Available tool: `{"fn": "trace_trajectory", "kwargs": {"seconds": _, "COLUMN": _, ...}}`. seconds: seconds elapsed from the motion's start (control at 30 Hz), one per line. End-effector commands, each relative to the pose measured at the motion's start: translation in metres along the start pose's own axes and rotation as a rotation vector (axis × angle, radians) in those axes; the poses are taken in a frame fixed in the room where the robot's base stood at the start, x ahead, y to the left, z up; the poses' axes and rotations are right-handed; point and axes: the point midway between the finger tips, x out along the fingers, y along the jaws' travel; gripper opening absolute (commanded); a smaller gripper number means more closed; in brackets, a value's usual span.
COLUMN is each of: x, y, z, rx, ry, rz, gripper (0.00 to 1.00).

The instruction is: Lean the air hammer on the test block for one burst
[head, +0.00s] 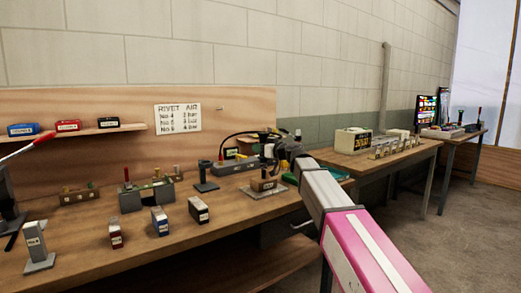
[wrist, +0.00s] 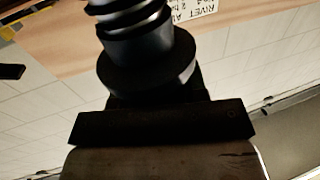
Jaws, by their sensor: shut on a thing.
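My gripper (head: 271,152) is at the right part of the workbench, at the end of my pink and grey arm. It is shut on the air hammer, which shows in the wrist view as a black ribbed, collared cylinder (wrist: 148,50). In the head view the tool is mostly hidden by my gripper, and a black hose loops beside it. A small brown block on a grey base (head: 263,185), likely the test block, stands just below my gripper. I cannot tell whether the hammer touches it. A dark bar and a brownish surface fill the lower wrist view; I cannot tell what they are.
The workbench (head: 185,235) holds labelled blocks in black (head: 199,210), blue (head: 160,221) and red (head: 115,234), and a grey stand (head: 37,247). A black post (head: 205,178) stands left of the brown block. A rivet air chart (head: 178,118) hangs behind. The bench front is partly clear.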

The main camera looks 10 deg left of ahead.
Motion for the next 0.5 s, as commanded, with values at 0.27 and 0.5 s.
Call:
{"fn": "trace_trajectory", "kwargs": {"seconds": 0.27, "x": 0.0, "y": 0.001, "z": -0.013, "rx": 0.002, "ry": 0.005, "rz": 0.001, "gripper": 0.11}}
{"fn": "trace_trajectory", "kwargs": {"seconds": 0.5, "x": 0.0, "y": 0.001, "z": -0.031, "rx": 0.001, "ry": 0.006, "rz": 0.001, "gripper": 0.11}}
